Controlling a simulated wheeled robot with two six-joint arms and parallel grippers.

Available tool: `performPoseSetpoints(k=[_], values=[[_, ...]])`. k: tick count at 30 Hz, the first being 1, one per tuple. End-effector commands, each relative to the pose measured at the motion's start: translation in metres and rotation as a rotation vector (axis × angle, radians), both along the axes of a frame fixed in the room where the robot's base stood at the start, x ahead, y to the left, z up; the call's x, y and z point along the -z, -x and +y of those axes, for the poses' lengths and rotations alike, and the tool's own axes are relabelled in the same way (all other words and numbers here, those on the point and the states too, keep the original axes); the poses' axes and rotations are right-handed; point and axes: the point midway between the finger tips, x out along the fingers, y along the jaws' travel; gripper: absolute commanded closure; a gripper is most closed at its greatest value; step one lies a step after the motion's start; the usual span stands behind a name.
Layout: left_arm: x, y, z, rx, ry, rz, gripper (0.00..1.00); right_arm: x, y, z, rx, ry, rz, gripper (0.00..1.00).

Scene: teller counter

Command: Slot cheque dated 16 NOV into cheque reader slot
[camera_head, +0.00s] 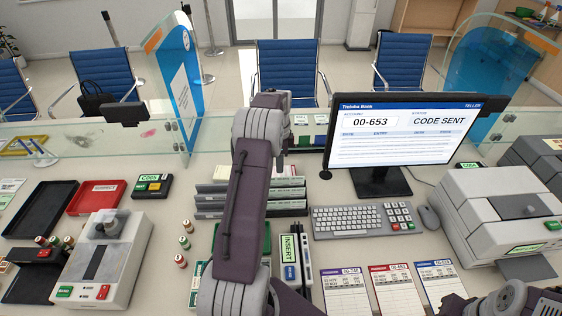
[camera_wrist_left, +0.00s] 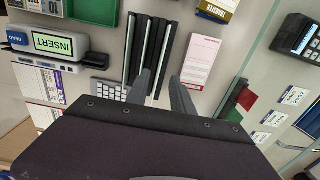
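The cheque reader (camera_head: 291,262), a grey-white unit with a green INSERT screen, stands right of my left forearm in the head view. It also shows at upper left in the left wrist view (camera_wrist_left: 52,42). A dark rack (camera_head: 212,200) with several slots lies partly behind my arm; in the left wrist view the rack (camera_wrist_left: 150,45) lies beyond the fingers. A pink-and-white slip (camera_wrist_left: 203,55) lies right of it; its date is unreadable. No 16 NOV date is legible anywhere. My left gripper (camera_wrist_left: 160,77) is open and empty above the counter. My right gripper's fingers are not visible.
The monitor (camera_head: 400,130), keyboard (camera_head: 345,221) and a large grey machine (camera_head: 500,215) stand to the right. Printed cards (camera_head: 345,293) lie in front. Black (camera_head: 40,208) and red (camera_head: 96,197) trays and a stamping-like unit (camera_head: 102,262) are left. A glass screen borders the back.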

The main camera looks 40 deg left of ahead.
Motion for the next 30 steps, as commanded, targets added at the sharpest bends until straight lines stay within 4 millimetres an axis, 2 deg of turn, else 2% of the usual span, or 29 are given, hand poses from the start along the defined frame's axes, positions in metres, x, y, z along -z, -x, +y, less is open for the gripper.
performPoseSetpoints(k=[12, 17, 24, 25, 27, 28, 30], values=[[0.073, 0.001, -0.001, 0.001, 0.002, 0.004, 0.72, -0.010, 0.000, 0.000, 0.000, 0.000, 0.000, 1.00], [0.086, 0.001, -0.001, 0.001, 0.001, 0.002, 0.72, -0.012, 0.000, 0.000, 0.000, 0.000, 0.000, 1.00], [0.087, 0.000, -0.001, 0.001, 0.000, 0.000, 0.72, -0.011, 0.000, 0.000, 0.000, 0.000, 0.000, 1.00], [0.087, 0.000, -0.001, 0.001, 0.000, 0.000, 0.77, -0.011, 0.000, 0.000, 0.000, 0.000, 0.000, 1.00], [0.087, 0.000, -0.001, 0.001, 0.000, 0.000, 0.97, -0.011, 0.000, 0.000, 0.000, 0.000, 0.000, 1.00], [0.087, 0.000, -0.001, 0.001, 0.000, 0.000, 1.00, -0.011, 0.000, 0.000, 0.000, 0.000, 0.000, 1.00], [0.087, 0.000, -0.001, 0.001, 0.000, 0.000, 1.00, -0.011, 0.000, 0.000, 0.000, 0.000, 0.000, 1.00]])
